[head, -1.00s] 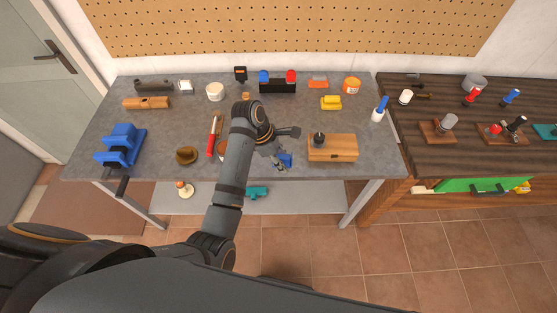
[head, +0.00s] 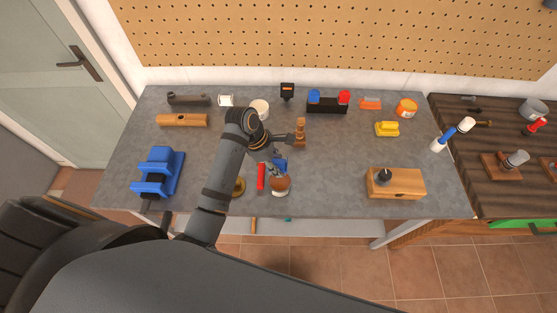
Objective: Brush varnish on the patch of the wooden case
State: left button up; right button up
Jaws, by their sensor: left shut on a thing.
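The wooden case (head: 405,184) lies at the front right of the grey bench, with a dark round piece (head: 383,177) on its left part. The patch cannot be told apart at this size. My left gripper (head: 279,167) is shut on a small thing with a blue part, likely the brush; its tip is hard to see. The gripper is left of the case, over a round brown-and-white pot (head: 281,187) near the bench's front. Whether the held thing is inside the pot or just above it cannot be told. My right gripper is not in view.
A blue vice (head: 160,172) stands at the left. A red-handled tool (head: 261,177) lies beside the pot. A turned wooden piece (head: 300,131) stands behind the gripper. Tins and tools line the back. The bench between pot and case is clear.

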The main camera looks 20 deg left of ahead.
aim_at(284, 182)
pick_arm(q)
jog(key=shift+s+d+f, duration=0.1)
jog(key=shift+d+f, duration=0.15)
jog(key=shift+d, duration=0.2)
jog(key=shift+s+d+f, duration=0.1)
jog(key=shift+d+f, duration=0.1)
jog(key=shift+d, duration=0.2)
jog(key=f, duration=0.2)
jog(key=a+f, duration=0.1)
jog(key=f, duration=0.1)
jog(key=shift+w+a, duration=0.1)
jog(key=shift+w, duration=0.05)
jog(key=shift+f, duration=0.25)
jog(key=shift+d+f, duration=0.2)
jog(key=shift+d, duration=0.05)
jog(key=shift+a, duration=0.1)
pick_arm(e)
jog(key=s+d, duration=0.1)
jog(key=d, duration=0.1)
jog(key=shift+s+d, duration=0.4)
pick_arm(q)
jog(key=shift+f, duration=0.2)
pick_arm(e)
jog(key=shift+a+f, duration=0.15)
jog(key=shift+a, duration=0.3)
pick_arm(q)
jog(key=shift+f, duration=0.3)
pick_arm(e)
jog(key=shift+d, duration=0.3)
